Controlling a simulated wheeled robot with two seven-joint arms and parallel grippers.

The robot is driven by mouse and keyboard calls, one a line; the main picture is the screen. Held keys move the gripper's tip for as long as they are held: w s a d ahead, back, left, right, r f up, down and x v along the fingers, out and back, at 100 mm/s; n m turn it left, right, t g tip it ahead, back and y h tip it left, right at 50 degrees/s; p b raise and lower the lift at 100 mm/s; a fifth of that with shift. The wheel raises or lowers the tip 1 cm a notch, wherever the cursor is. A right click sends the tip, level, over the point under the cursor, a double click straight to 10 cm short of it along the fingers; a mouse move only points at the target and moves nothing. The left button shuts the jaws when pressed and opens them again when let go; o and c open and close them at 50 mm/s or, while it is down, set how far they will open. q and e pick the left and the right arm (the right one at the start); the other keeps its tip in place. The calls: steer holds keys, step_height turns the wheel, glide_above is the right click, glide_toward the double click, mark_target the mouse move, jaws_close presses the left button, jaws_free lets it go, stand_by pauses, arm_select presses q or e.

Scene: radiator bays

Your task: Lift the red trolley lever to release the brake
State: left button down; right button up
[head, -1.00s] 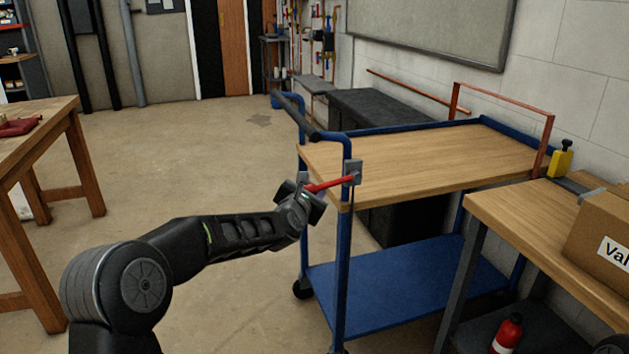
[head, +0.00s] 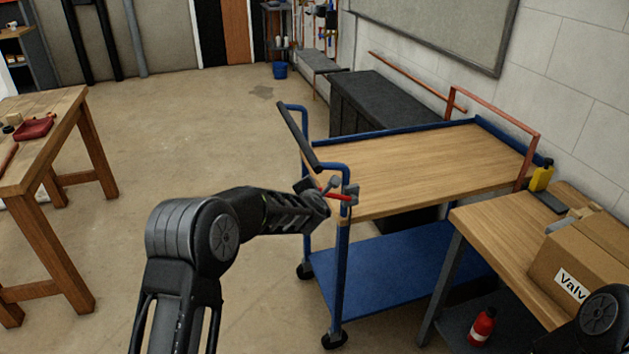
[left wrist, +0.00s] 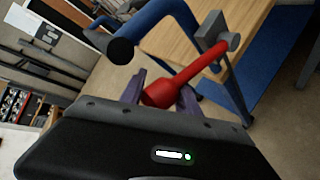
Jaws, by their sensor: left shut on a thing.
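The red lever (head: 338,196) sticks out from a grey bracket on the near corner post of the blue trolley (head: 400,285). My left gripper (head: 322,194) is at the lever's free end. In the head view the lever runs from the gripper slightly down to the bracket. In the left wrist view the thick red end of the lever (left wrist: 165,91) sits between the two fingers of my left gripper (left wrist: 160,95), which is shut on it. The lever's shaft leads up to the grey bracket (left wrist: 213,28). My right gripper is out of view.
The trolley's black handle bar (head: 298,135) rises just above the gripper. A workbench with a cardboard box (head: 590,250) stands close on the right, with a red bottle (head: 482,326) below. A wooden table (head: 45,150) stands left. The floor between is clear.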

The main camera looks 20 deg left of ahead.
arm_select(q)
steer(key=shift+w+d+r, duration=0.2)
steer(key=shift+d+r, duration=0.05)
steer(key=shift+r, duration=0.35)
steer(key=c, duration=1)
jaws_free()
steer(key=shift+d, duration=0.1)
steer(key=shift+o, duration=0.5)
steer(key=shift+d+f, duration=0.1)
steer(key=shift+f, duration=0.05)
steer(key=shift+s, duration=0.1)
steer(key=shift+s, duration=0.5)
steer(key=a+b+v, duration=0.1)
steer(key=v, duration=0.5)
steer(key=shift+s+d+r+b, duration=0.25)
steer(key=shift+d+b, duration=0.15)
steer(key=shift+d, duration=0.1)
